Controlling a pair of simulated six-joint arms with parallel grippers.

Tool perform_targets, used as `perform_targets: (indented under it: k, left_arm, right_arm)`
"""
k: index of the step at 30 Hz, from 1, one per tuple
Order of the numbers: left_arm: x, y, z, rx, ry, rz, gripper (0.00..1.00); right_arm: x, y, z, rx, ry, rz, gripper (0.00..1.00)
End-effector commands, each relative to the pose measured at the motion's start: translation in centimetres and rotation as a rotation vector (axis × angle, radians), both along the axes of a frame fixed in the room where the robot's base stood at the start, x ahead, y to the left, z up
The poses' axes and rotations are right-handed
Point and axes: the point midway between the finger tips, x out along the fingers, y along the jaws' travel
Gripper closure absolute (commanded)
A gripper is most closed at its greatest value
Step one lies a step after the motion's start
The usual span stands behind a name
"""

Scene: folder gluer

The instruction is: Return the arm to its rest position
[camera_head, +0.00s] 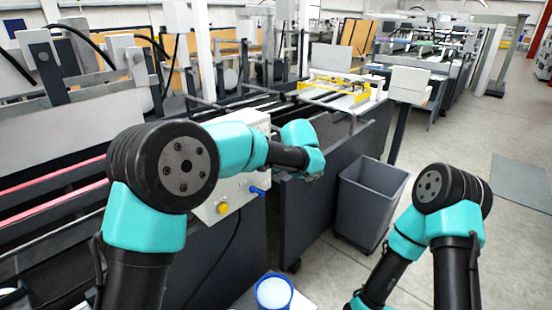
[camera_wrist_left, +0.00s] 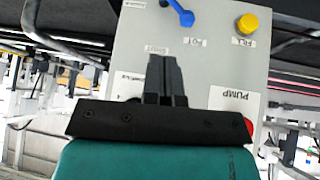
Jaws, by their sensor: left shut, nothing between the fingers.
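My left arm reaches from the left across the front of a grey control box (camera_head: 240,205) in the head view. Its fingers are not clearly visible there. In the left wrist view my left gripper (camera_wrist_left: 165,62) is shut and empty, its fingers in front of the control box (camera_wrist_left: 205,45). The box has a blue lever (camera_head: 257,191) and a yellow button (camera_head: 222,208). The lever (camera_wrist_left: 182,14) and button (camera_wrist_left: 247,23) also show in the wrist view, apart from the fingers. My right arm is bent at the lower right of the head view. Its gripper is out of view.
A grey bin (camera_head: 370,205) stands on the floor right of the box. The long folder gluer (camera_head: 325,160) with its dark side panel lies behind the left arm. A blue-rimmed container (camera_head: 273,292) is at the bottom. Open floor (camera_head: 510,240) lies to the right.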

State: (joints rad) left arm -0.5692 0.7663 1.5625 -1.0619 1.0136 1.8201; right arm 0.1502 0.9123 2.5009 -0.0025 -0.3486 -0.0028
Motion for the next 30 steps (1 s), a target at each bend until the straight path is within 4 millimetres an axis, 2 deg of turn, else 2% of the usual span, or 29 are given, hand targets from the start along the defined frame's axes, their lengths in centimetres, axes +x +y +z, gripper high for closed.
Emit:
perform_targets:
  k: [2,5,8,10,14,18,21,24,30]
  left_arm:
    - [-0.1,0.5,-1.2,-0.003,0.027,-0.014,1.00]
    - [-0.5,1.4,-4.0,-0.014,0.092,-0.059,1.00]
    - [-1.3,3.0,-8.4,-0.040,0.190,-0.129,1.00]
    - [-2.4,4.4,-12.1,-0.071,0.268,-0.190,1.00]
    - [-5.3,7.0,-18.8,-0.156,0.396,-0.303,1.00]
    - [-9.5,10.1,-25.4,-0.271,0.495,-0.412,1.00]
    - [-13.2,12.3,-29.6,-0.360,0.531,-0.475,1.00]
    - [-17.1,14.4,-33.1,-0.439,0.539,-0.525,1.00]
    - [-25.2,18.7,-38.1,-0.537,0.497,-0.571,1.00]
  right_arm:
    - [0.0,0.0,0.0,0.000,0.000,0.000,0.57]
    - [0.0,0.0,0.0,0.000,0.000,0.000,0.57]
    - [0.0,0.0,0.0,0.000,0.000,0.000,0.57]
    - [0.0,0.0,0.0,0.000,0.000,0.000,0.57]
    - [0.0,0.0,0.0,0.000,0.000,0.000,0.57]
    - [0.0,0.0,0.0,0.000,0.000,0.000,0.57]
    - [0.0,0.0,0.0,0.000,0.000,0.000,0.57]
    - [0.0,0.0,0.0,0.000,0.000,0.000,0.57]
    - [0.0,0.0,0.0,0.000,0.000,0.000,0.57]
